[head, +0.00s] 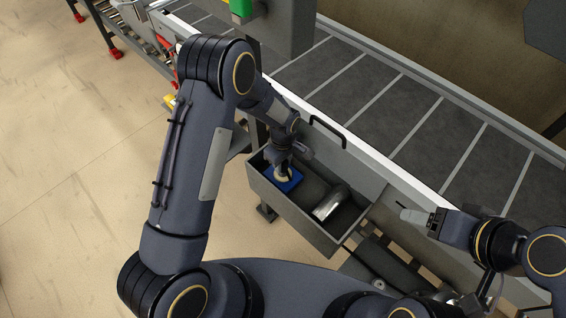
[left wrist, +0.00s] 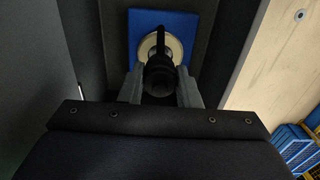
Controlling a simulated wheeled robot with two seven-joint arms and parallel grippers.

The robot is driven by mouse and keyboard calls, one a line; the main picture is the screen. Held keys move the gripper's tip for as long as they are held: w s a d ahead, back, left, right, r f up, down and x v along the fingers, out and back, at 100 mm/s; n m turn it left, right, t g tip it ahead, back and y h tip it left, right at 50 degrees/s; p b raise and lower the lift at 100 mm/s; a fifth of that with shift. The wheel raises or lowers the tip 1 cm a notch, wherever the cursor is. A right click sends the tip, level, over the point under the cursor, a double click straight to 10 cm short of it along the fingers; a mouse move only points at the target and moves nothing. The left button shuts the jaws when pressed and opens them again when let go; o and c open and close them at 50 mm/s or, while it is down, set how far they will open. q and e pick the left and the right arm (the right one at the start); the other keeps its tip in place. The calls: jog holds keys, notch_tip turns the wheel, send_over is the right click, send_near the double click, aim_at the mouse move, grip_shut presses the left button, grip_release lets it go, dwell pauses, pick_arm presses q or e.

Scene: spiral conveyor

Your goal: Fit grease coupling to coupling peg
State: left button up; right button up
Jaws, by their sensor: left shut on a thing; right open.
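My left gripper (head: 284,165) reaches down into a grey open bin (head: 305,222) beside the conveyor. In the left wrist view the left gripper (left wrist: 160,88) is shut on a dark round part (left wrist: 160,72), which looks like the grease coupling. Behind it in that view is a pale round disc (left wrist: 174,46) on a blue plate (left wrist: 144,22). The blue plate (head: 292,185) also shows on the bin's left side in the head view. I cannot tell whether the dark part touches the disc; any peg is hidden. My right gripper (head: 409,214) is open and empty, right of the bin.
A shiny metal cylinder (head: 330,203) lies in the right part of the bin. A black handle (head: 328,128) stands at the conveyor's near edge behind the bin. The grey conveyor belt (head: 370,100) runs across the back. Open floor (head: 70,210) lies to the left.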

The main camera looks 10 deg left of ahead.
pick_arm(q)
jog(key=shift+r, duration=0.25)
jog(key=shift+r, duration=0.1)
grip_shut()
jog(key=shift+r+p, duration=0.9)
jog(key=shift+r, duration=1)
